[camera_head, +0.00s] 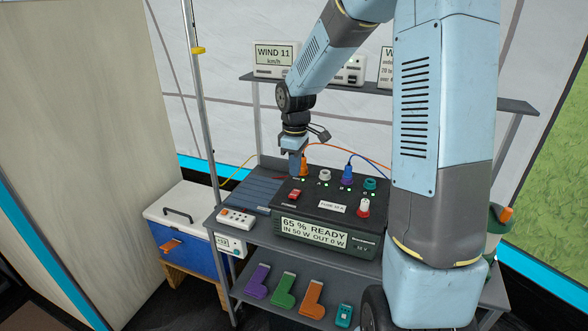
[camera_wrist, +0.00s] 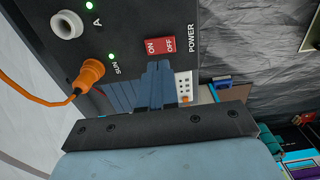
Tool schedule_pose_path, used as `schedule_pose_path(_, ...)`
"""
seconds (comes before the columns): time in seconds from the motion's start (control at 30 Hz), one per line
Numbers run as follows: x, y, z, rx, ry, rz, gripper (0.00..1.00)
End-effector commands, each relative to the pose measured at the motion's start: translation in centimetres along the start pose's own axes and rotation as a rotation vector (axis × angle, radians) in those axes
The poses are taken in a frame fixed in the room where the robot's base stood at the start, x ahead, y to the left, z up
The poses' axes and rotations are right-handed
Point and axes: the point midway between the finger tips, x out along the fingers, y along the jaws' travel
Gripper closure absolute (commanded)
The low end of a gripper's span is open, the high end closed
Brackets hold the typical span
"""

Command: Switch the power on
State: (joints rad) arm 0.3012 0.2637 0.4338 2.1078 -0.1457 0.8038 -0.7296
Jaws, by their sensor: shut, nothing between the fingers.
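The dark power box (camera_head: 325,208) stands on the shelf, its display (camera_head: 314,232) reading "65 % READY, IN 50 W OUT 0 W". A red switch (camera_head: 294,194) sits on its top at the left. In the wrist view the red switch (camera_wrist: 160,47) shows ON and OFF halves, beside the label POWER (camera_wrist: 191,39). I cannot tell which half is pressed. My gripper (camera_head: 295,172) is shut and empty, pointing down above the box's back left part, near the switch. Its closed fingers (camera_wrist: 157,68) show just below the switch in the wrist view, apparently apart from it.
An orange plug (camera_wrist: 90,72) sits in the SUN socket near my fingers, and its cable runs off. A white socket (camera_head: 324,175), a blue plug (camera_head: 347,179) and a red-and-white knob (camera_head: 363,207) are also on top. A power strip (camera_head: 236,217) lies left of the box.

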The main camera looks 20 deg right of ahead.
Motion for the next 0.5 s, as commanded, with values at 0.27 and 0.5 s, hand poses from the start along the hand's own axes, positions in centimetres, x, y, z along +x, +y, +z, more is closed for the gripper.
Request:
schedule_pose_path(0.27, -0.05, 0.17, 0.02, 0.0, 0.0, 0.0, 1.0)
schedule_pose_path(0.5, -0.89, 0.23, -0.04, 0.0, 0.0, 0.001, 1.0)
